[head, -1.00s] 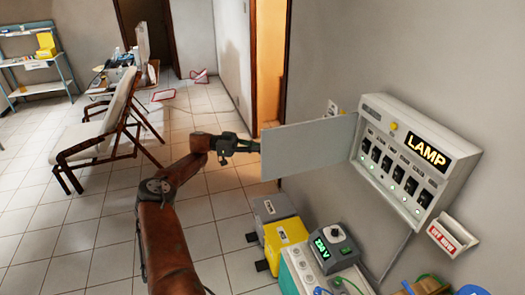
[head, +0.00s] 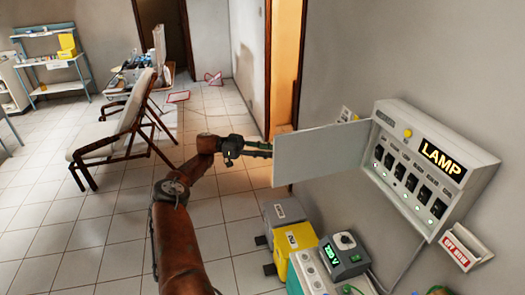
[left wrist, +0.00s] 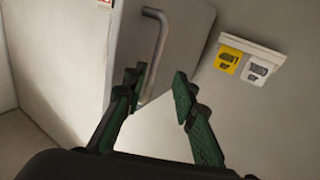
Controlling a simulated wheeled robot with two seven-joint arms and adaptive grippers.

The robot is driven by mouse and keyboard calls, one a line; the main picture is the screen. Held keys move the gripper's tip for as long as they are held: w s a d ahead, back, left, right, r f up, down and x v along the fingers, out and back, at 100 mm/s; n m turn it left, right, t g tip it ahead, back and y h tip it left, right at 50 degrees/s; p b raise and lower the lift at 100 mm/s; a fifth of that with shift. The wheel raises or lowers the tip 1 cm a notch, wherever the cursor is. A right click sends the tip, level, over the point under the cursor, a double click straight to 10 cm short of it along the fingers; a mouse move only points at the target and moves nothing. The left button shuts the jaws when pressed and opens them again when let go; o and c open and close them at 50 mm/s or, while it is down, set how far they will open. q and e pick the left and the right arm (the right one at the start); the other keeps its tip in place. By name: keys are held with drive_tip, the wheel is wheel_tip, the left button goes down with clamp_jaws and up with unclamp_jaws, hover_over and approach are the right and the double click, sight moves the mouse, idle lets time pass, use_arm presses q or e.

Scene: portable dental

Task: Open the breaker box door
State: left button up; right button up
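The breaker box (head: 484,168) is mounted on the right wall, with a lit LAMP sign and a row of dark switches exposed. Its grey door (head: 318,155) stands swung wide open to the left. My left gripper (head: 268,150) is at the door's free edge, partly hidden behind it. In the left wrist view, the door's outer face (left wrist: 193,38) carries a metal bar handle (left wrist: 158,45). The left gripper's green fingers (left wrist: 158,98) are spread apart, with the handle's lower end showing between them. Contact with the handle cannot be told. My right gripper is not in view.
Below the door stand a grey and yellow bin (head: 300,240) and a device with a green display (head: 345,256). A small holder with a red label (head: 462,250) hangs under the box. A reclining chair (head: 125,125) stands left; tiled floor between is clear.

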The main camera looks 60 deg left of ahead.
use_arm(q)
drive_tip(key=shift+v, duration=2.5)
